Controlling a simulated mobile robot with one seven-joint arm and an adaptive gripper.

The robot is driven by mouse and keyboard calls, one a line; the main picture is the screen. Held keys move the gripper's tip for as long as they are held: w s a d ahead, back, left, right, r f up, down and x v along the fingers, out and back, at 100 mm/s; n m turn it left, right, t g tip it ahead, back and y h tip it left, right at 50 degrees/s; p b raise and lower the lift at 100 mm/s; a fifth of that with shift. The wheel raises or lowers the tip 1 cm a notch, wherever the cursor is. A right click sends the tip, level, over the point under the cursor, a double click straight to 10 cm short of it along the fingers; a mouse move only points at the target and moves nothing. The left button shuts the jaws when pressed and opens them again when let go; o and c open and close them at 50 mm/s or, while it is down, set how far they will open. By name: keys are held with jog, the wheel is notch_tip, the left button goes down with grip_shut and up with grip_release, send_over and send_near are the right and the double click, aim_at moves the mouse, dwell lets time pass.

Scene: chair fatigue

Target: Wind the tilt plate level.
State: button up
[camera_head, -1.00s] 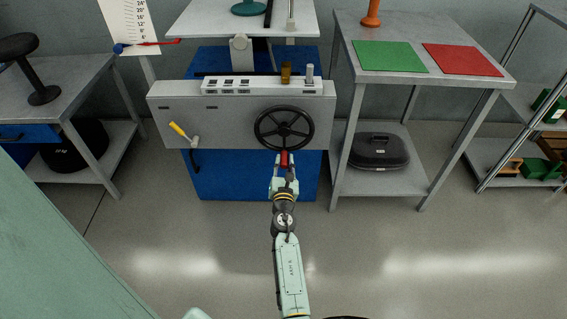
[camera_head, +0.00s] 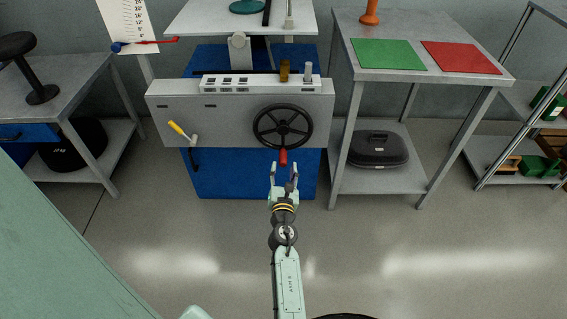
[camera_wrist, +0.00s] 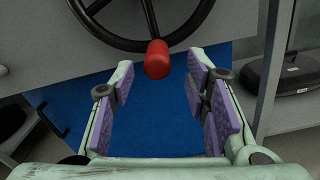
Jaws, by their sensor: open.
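A black handwheel (camera_head: 256,128) is mounted on the front of a grey panel (camera_head: 222,135). Its red knob (camera_head: 283,157) sits at the bottom of the rim. My gripper (camera_head: 284,170) is open and empty just below and in front of the knob. In the wrist view the red knob (camera_wrist: 157,60) shows ahead, beyond the spread purple finger pads of my gripper (camera_wrist: 163,105), and the pads do not touch it. The grey tilt plate (camera_head: 205,18) is at the top above the panel, on a light support (camera_head: 240,50). A scale board with a red pointer (camera_head: 160,41) stands left of it.
A yellow-handled lever (camera_head: 177,128) is on the panel's left. A table with green (camera_head: 388,54) and red (camera_head: 460,57) mats stands at right, with a black case (camera_head: 378,149) below. A bench (camera_head: 75,88) stands at left. The floor in front is clear.

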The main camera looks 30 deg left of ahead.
jog(key=shift+v, duration=1.55)
